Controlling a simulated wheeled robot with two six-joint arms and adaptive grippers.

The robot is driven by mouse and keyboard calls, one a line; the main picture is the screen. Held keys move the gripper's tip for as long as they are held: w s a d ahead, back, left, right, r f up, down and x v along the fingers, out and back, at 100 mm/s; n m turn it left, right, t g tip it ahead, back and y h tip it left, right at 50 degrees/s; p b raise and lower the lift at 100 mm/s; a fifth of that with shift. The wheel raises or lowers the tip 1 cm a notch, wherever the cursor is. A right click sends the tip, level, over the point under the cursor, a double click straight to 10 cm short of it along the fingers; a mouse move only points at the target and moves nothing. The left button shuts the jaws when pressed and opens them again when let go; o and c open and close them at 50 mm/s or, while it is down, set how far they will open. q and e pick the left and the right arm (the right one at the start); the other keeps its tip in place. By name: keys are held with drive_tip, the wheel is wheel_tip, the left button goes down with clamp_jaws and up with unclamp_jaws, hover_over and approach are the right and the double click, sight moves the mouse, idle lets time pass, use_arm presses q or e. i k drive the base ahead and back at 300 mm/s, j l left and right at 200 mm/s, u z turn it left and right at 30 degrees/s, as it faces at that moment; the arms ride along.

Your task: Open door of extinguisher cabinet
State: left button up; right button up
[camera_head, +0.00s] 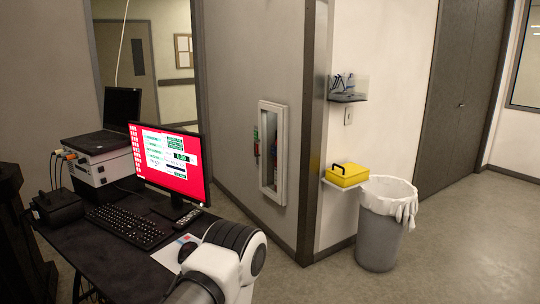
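The extinguisher cabinet (271,152) is mounted on the grey wall in the middle of the view. It has a white frame and a narrow upright window, and something red shows inside it. The door looks shut, as far as its angled face shows. Small red and green parts sit at its left edge. A white and black link of one of my arms shows at the bottom, in front of the desk. Neither of my grippers is in view, and both are apart from the visible cabinet face.
A black desk (112,272) with a red-screened monitor (168,160), keyboard (128,226) and instrument box (100,165) fills the left. A yellow case (347,175) rests on a small shelf above a grey bin (381,235). Floor at right is clear.

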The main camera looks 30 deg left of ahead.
sight(278, 198)
drive_tip(key=i+u, duration=0.3)
drive_tip(key=i, duration=1.5)
